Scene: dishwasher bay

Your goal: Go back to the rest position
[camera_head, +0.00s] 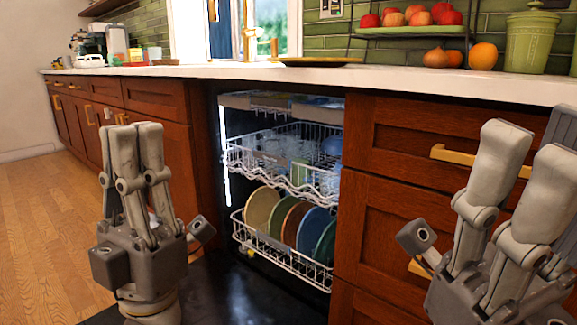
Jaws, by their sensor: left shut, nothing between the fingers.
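My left gripper (137,140) stands at the left with its grey fingers pointing up and drawn together. It is shut and empty, in front of the wooden cabinets and left of the dishwasher. My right gripper (528,158) is at the right edge, fingers also up, in front of the drawers.
The open dishwasher has its lower rack (286,259) with several coloured plates, and a middle rack (312,185) with glassware. The counter (400,82) runs above, bearing a fruit stand (413,31) and a green pot (530,42). The wooden floor (40,225) at left is clear.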

